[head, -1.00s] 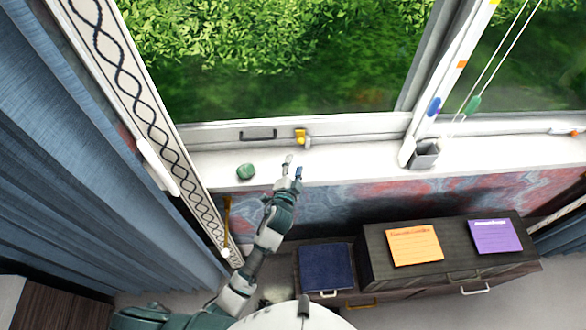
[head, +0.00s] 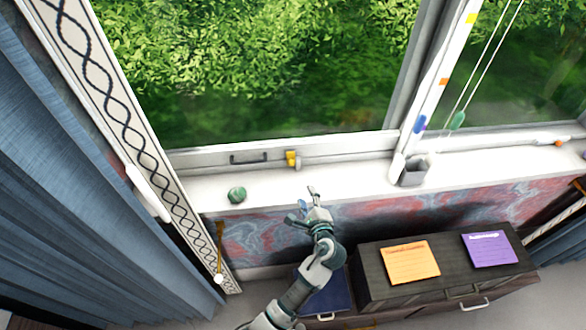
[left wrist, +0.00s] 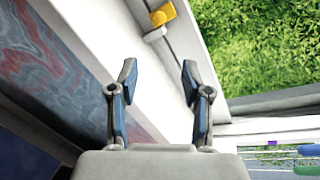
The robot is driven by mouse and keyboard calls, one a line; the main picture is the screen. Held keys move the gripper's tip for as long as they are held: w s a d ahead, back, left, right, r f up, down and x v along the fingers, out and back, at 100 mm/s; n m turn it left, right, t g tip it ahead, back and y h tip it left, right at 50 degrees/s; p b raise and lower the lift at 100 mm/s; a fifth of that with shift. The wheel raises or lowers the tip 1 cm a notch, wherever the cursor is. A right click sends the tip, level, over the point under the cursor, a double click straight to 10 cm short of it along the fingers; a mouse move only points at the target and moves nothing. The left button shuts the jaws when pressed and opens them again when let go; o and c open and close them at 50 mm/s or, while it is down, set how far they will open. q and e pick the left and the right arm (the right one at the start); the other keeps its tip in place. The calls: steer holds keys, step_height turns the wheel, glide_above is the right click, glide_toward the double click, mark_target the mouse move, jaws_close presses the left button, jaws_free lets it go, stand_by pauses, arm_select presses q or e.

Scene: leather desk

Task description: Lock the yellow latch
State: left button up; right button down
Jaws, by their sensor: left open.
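The yellow latch (head: 291,158) sits on the lower rail of the window frame, above the white sill. In the left wrist view the latch (left wrist: 163,14) shows near the top, beyond the fingertips, with a pale metal part beside it. My left gripper (head: 305,198) is at the sill's front edge, below and slightly right of the latch in the head view. In the left wrist view my left gripper (left wrist: 155,75) has its fingers apart with nothing between them. It is not touching the latch. My right gripper is not in view.
A green stone-like object (head: 237,194) lies on the sill left of my gripper. A dark cabinet (head: 450,262) with orange and purple notes is below. The sill between stone and cup is clear.

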mark_target(293, 164)
arm_select(q)
steer(key=x, duration=1.5)
steer(key=shift+w+a+b, duration=0.25)
steer(key=shift+a+b, duration=0.05)
steer(key=shift+a, duration=0.15)
steer(key=shift+w+a+f, duration=0.1)
steer(key=shift+w+a, duration=0.05)
steer(key=shift+w, duration=0.6)
steer(key=shift+a, duration=0.1)
